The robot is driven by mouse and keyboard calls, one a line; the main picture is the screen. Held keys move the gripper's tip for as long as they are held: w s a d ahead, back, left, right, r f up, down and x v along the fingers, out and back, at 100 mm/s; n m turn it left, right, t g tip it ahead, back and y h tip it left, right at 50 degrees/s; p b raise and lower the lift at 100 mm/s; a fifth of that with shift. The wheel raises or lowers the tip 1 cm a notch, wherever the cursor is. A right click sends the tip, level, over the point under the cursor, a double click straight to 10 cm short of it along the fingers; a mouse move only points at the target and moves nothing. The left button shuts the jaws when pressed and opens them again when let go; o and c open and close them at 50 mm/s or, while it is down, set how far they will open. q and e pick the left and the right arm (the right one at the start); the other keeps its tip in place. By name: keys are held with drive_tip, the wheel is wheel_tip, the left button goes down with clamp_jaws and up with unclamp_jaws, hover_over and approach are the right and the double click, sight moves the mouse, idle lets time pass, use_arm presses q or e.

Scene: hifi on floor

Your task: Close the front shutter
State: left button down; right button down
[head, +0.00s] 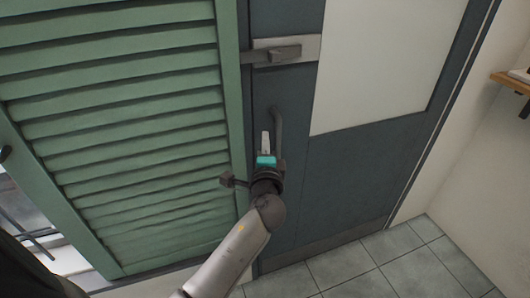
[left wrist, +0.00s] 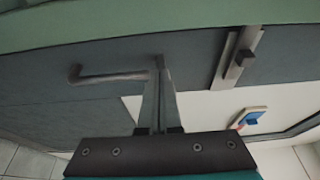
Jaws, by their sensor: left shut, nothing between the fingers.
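The green louvered shutter (head: 125,110) fills the left of the head view, its right edge beside the dark grey door. In the left wrist view the green shutter (left wrist: 160,22) is a band along the top. My left gripper (head: 265,137) is shut and empty, just right of the shutter's right edge and in front of the door. In the left wrist view the closed fingertips (left wrist: 160,64) point up toward the green band, with no contact visible. My right gripper is not in view.
The dark door (head: 355,170) has a bar handle (head: 278,125) close to my gripper and a latch (head: 285,52) above. A white panel (head: 385,60) is set in the door. A wooden shelf (head: 510,82) is at right. The tiled floor (head: 370,270) at lower right is clear.

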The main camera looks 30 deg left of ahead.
use_arm(q)
drive_tip(key=s+a, duration=0.1)
drive_tip(key=s+a+p, duration=0.1)
drive_tip(key=a, duration=0.1)
drive_tip(key=shift+a, duration=0.15)
drive_tip(key=shift+a+f, duration=0.1)
idle(0.4)
